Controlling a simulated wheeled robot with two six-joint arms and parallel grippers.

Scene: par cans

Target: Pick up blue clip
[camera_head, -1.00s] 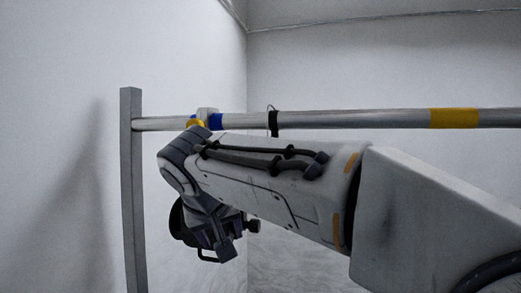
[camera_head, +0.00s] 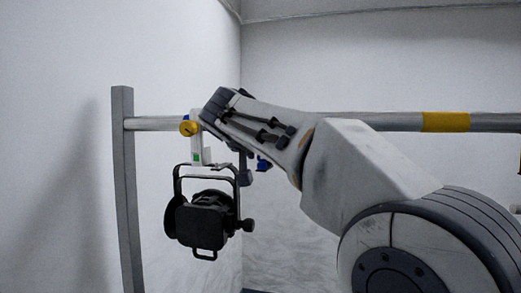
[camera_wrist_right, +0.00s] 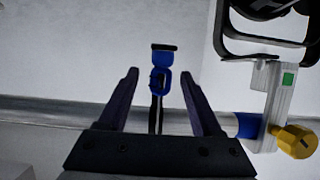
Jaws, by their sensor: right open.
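The blue clip (camera_wrist_right: 160,79) hangs on a black strap (camera_wrist_right: 155,115) from the metal pipe, with a dark bar at its free end in the right wrist view. In the head view a small part of the blue clip (camera_head: 263,163) shows just below my right arm; its strap is hidden there. My right gripper (camera_wrist_right: 161,74) is open and empty. The clip appears between its two fingers in the right wrist view, touching neither; how far ahead it lies is unclear. In the head view my right arm hides most of the gripper. My left gripper is not in view.
The pipe (camera_head: 395,121) runs across, with a yellow band (camera_head: 446,122) and a grey post (camera_head: 126,190) at left. A black stage lamp (camera_head: 202,222) hangs left of the clip on a white clamp with a yellow knob (camera_head: 188,128), close to my right wrist.

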